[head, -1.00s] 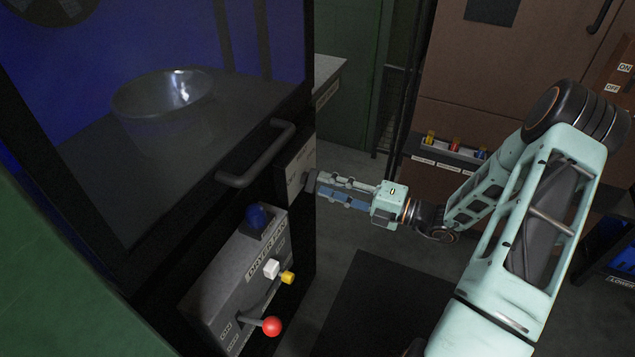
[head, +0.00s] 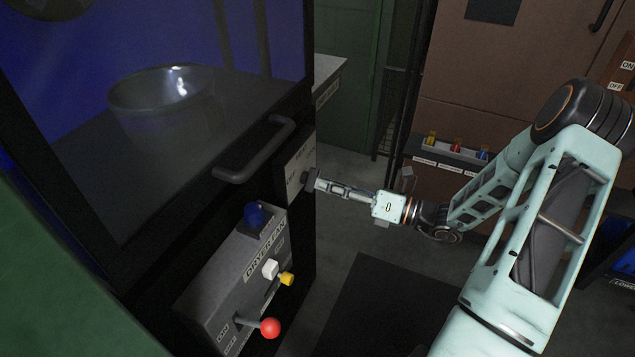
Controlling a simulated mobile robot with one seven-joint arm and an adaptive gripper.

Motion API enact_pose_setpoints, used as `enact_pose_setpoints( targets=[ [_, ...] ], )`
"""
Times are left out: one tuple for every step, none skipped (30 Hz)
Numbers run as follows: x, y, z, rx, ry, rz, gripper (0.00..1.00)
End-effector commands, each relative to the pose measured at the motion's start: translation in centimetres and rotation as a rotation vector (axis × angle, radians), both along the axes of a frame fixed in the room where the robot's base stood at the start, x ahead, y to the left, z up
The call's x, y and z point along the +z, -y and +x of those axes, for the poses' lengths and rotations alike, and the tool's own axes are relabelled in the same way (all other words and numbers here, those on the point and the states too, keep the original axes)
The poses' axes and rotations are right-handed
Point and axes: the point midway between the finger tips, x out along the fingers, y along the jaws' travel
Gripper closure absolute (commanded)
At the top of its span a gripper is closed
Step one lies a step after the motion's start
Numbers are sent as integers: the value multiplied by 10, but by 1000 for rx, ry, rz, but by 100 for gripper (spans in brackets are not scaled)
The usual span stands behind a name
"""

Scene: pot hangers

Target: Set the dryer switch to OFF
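A pale plate (head: 297,163) with small lettering, too blurred to read fully, is on the black cabinet front right of the door handle. A dark knob (head: 309,181) sticks out from it; I take it for the dryer switch. My gripper (head: 318,185) reaches in from the right, its fingertips at the knob. The fingers are seen nearly edge-on and overlap, so the gap between them and their grip on the knob are hidden. Below is a grey box (head: 222,282) labelled DRYER FAN, with a red-ball lever (head: 270,327) beside ON and OFF marks.
The door handle (head: 254,151) juts out close to my gripper. A bowl (head: 163,100) sits behind the glass. Open floor lies below my arm.

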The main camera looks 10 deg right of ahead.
Motion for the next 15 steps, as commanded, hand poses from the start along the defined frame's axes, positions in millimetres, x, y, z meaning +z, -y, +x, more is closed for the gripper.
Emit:
enact_pose_setpoints(
  targets=[
    [0, 0, 0, 0, 0, 0, 72],
    [0, 0, 0, 0, -1, 1, 72],
    [0, -1, 0, 0, -1, 1, 72],
    [0, -1, 1, 1, 0, 1, 72],
    [0, -2, 1, 1, 0, 1, 72],
    [0, -3, 2, 1, -1, 0, 72],
    [0, -5, 3, 1, -1, 0, 72],
    [1, -6, 4, 2, -1, 1, 72],
    [1, -8, 5, 2, 0, 2, 72],
    [1, -9, 6, 1, 0, 1, 72],
    [1, -11, 7, 1, 0, 1, 72],
    [1, -12, 9, 1, 0, 1, 72],
    [1, -14, 10, 1, 0, 1, 72],
    [1, -16, 11, 1, 0, 1, 72],
    [1, -18, 12, 1, -1, 0, 72]
  ],
)
